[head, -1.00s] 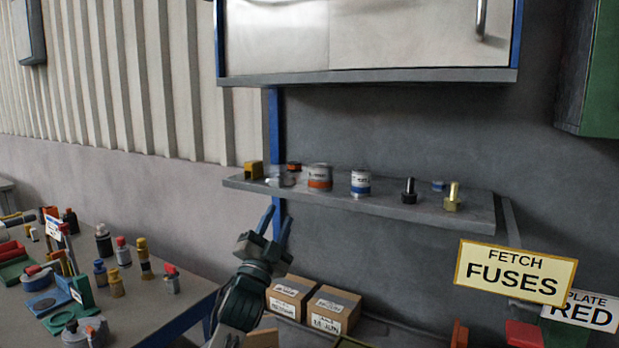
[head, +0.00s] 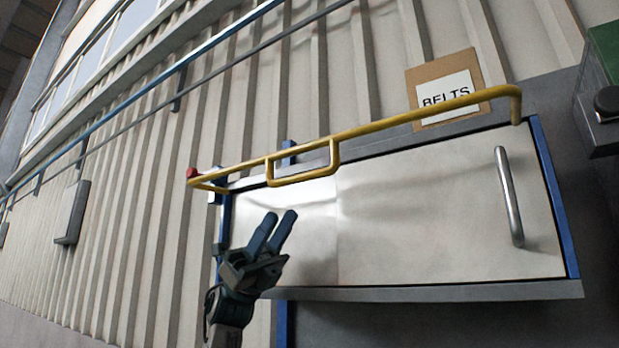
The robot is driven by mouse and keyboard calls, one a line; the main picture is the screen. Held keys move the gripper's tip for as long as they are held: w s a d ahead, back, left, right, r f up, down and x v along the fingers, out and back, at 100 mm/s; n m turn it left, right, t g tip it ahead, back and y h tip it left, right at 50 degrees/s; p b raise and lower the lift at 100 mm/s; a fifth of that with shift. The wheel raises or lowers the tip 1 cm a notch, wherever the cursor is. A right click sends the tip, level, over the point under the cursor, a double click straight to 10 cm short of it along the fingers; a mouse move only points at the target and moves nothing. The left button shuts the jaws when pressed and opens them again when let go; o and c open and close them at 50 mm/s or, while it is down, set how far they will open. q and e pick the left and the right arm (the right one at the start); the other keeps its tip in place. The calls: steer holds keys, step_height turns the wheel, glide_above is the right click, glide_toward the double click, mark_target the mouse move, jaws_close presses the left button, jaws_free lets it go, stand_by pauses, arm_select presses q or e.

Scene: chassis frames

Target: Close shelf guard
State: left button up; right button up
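The shelf guard is a yellow bar (head: 385,130) with a rectangular handle loop (head: 302,168). It runs along the top front of the wall cabinet, with a red knob (head: 191,173) at its left end. A cardboard box labelled BELTS (head: 447,87) stands behind it. My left gripper (head: 271,230) is in front of the cabinet's left part, below the handle loop and apart from it in the picture. Its two blue-tipped fingers point up and are spread with a gap, with nothing between them. My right gripper is not in view.
The metal cabinet (head: 435,225) has a vertical handle (head: 509,196) on its right and a ledge (head: 430,292) below. A green unit with a dark knob (head: 607,100) is at the far right. A grey box (head: 73,212) hangs on the corrugated wall at left.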

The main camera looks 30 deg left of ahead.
mark_target(305, 175)
arm_select(q)
steer(key=p+x, duration=0.3)
steer(key=x, duration=0.6)
steer(key=shift+p, duration=0.35)
steer(key=shift+s+d+r, duration=0.1)
steer(key=shift+d+r, duration=0.15)
steer(key=shift+r, duration=0.05)
steer(key=c, duration=0.6)
jaws_close()
